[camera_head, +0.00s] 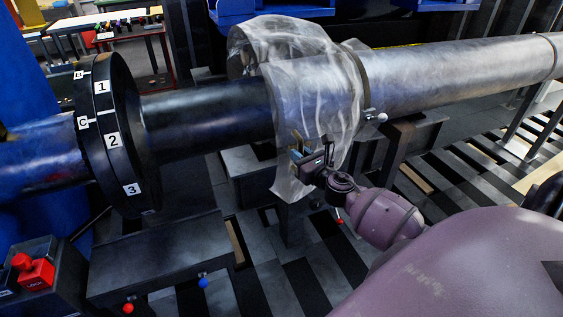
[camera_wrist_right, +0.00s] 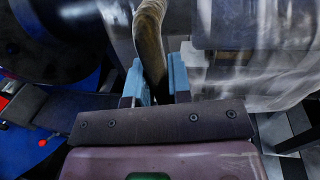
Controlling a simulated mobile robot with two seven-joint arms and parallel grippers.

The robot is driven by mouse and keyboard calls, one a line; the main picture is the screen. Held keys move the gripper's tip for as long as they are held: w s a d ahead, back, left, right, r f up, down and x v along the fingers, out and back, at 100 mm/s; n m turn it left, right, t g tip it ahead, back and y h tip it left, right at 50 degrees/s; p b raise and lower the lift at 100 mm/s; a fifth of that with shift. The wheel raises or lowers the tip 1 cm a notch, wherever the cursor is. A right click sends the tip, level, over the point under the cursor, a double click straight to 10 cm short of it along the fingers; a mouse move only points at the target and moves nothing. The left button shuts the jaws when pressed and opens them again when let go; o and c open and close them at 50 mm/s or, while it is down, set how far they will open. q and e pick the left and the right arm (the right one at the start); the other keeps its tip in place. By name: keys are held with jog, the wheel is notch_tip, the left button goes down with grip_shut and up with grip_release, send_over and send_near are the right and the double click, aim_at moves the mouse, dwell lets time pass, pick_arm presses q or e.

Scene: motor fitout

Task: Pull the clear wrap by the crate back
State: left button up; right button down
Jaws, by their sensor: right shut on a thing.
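The clear wrap (camera_head: 318,85) is a creased, see-through sheet draped over the middle of the long metal shaft, with its front part hanging down below the shaft. My right gripper (camera_head: 301,153) is at the lower left front edge of the wrap. The wrap's cloudy sheet (camera_wrist_right: 255,60) spreads to the right there. I cannot make out a crate for certain. My left gripper is not in view.
The bare shaft (camera_head: 455,68) runs on to the right, past a clamp band (camera_head: 359,82). A black numbered flange (camera_head: 112,135) stands at left. A red lock button (camera_head: 35,268) sits at lower left. Grey support blocks (camera_head: 165,255) stand below the shaft.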

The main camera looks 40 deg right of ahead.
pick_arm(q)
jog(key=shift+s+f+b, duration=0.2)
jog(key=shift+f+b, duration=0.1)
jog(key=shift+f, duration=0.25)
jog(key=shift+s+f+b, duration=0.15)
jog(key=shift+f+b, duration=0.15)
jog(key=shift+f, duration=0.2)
pick_arm(e)
jog(key=shift+s+d, duration=0.25)
jog(key=shift+d, duration=0.65)
jog(key=shift+s+d, duration=0.25)
jog(key=shift+d, duration=0.6)
jog(key=shift+s+d, duration=0.25)
jog(key=shift+d, duration=0.65)
jog(key=c, duration=1.1)
grip_release()
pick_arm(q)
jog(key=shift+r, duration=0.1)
pick_arm(e)
jog(key=shift+o, duration=0.2)
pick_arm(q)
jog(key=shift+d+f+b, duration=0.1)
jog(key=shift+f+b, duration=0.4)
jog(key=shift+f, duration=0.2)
pick_arm(e)
jog(key=s, duration=1)
jog(key=shift+s+a, duration=0.4)
jog(key=shift+a, duration=0.05)
